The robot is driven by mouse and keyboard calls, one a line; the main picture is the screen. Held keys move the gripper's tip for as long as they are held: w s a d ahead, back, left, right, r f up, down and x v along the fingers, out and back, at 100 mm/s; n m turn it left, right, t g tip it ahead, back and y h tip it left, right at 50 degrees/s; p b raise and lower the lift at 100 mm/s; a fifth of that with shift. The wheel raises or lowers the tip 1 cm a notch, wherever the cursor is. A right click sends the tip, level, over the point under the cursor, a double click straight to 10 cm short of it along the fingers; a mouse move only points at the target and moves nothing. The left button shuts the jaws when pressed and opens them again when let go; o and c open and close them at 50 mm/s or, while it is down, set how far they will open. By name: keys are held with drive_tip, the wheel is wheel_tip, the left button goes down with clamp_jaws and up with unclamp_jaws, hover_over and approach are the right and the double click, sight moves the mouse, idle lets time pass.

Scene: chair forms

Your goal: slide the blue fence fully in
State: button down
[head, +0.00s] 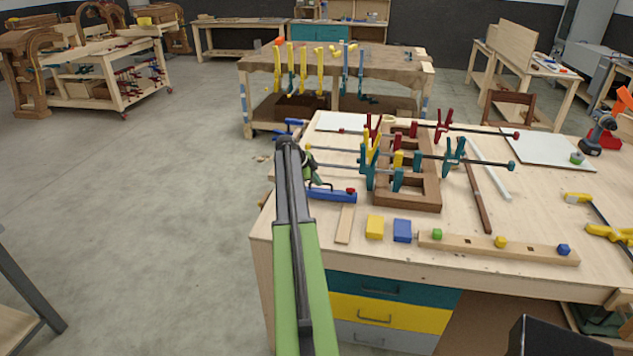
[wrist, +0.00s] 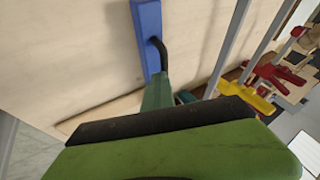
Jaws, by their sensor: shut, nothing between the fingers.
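The blue fence (head: 335,196) is a blue bar lying near the left edge of the workbench (head: 275,225), with a red knob at its right end. It also shows in the wrist view (wrist: 147,35) as a blue bar on pale wood. My gripper (head: 315,181) is shut and empty at the left part of the fence. In the wrist view, a dark curved tip (wrist: 159,50) overlaps the blue bar. I cannot tell if they touch. My arm hides part of the bench's left edge.
A brown wooden frame (head: 428,188) held by red and teal clamps stands right of the fence. A yellow block (head: 375,227), a blue block (head: 402,230) and a pegged wooden strip (head: 470,246) lie in front. Floor on the left is clear.

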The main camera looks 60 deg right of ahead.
drive_tip(key=a+r+p, duration=0.9)
drive_tip(key=p, duration=0.1)
drive_tip(key=w+a+f+n+t+b, duration=0.2)
drive_tip(key=w+a+b, duration=0.1)
drive_tip(key=w+a, duration=1)
drive_tip(key=w+a+f+n+b, duration=0.1)
drive_tip(key=w+a, duration=0.2)
drive_tip(key=a, duration=0.4)
drive_tip(key=w+a+f+n+t, duration=0.1)
drive_tip(key=w+a+n, duration=0.15)
drive_tip(key=a, duration=0.35)
drive_tip(key=w+a+f+n+b, duration=0.1)
drive_tip(key=w+a, duration=0.2)
drive_tip(key=a, duration=0.4)
drive_tip(key=s+a+f+n+t+y+b, duration=0.2)
drive_tip(key=a+n, duration=0.6)
drive_tip(key=a, duration=1.4)
drive_tip(key=s+a+f+n+g+y, duration=0.2)
drive_tip(key=s+a+n, duration=0.9)
drive_tip(key=n, duration=0.6)
drive_tip(key=a+f+y, duration=0.1)
drive_tip(key=a+y, duration=0.1)
drive_tip(key=shift+s+a, duration=0.25)
drive_tip(key=shift+a, duration=0.1)
